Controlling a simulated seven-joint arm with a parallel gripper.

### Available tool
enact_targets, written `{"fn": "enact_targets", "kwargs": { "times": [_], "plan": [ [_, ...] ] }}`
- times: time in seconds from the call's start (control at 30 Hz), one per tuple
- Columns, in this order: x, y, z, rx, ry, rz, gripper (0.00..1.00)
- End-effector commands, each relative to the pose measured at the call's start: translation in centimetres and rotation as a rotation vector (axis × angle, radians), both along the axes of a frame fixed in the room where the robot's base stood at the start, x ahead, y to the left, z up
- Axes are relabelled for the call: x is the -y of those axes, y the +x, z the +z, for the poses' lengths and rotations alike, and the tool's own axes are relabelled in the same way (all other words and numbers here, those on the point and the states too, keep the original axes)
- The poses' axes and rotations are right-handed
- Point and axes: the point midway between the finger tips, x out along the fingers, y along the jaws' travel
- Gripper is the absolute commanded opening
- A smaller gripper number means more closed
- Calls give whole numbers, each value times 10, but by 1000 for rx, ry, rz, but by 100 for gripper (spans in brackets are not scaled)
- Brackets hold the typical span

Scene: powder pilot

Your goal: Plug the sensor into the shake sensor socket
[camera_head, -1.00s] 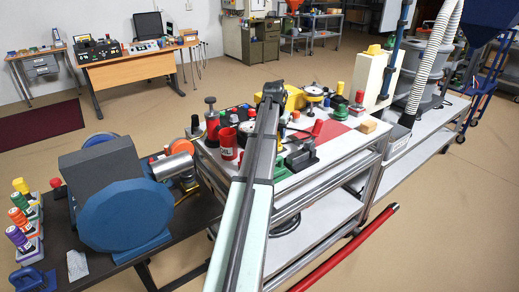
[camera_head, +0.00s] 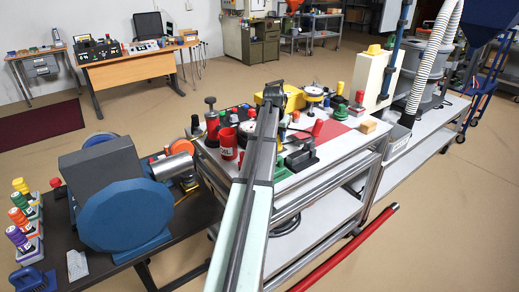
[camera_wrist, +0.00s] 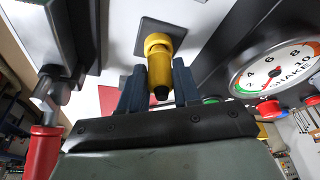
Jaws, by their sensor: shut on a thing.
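The sensor (camera_wrist: 159,65) is a yellow cylinder with a wider collar and a dark tip. In the wrist view it sits between the two dark blue fingers of my gripper (camera_wrist: 160,88), which is shut on it. Its far end overlaps a dark square plate (camera_wrist: 176,29), perhaps the socket; I cannot tell whether it touches or is in it. A SHAKE dial (camera_wrist: 277,67) is to the right. In the head view my gripper (camera_head: 274,92) is over the bench top by the yellow block, and the sensor is hidden.
The white bench (camera_head: 340,145) is crowded with a red cup (camera_head: 228,143), a round white dial (camera_head: 313,93) and a wooden block (camera_head: 368,127). A blue drum machine (camera_head: 125,215) stands at the left. A red-handled tool (camera_wrist: 43,150) shows at the left in the wrist view.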

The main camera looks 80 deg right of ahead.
Motion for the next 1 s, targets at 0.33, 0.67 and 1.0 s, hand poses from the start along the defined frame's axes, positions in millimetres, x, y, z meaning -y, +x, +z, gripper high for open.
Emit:
{"fn": "enact_targets", "kwargs": {
  "times": [0.33,0.67,1.0],
  "plan": [
    [0,0,-3,0,0,0,0],
    [0,0,-9,0,0,0,0],
    [0,0,-9,0,0,0,61]
  ]
}}
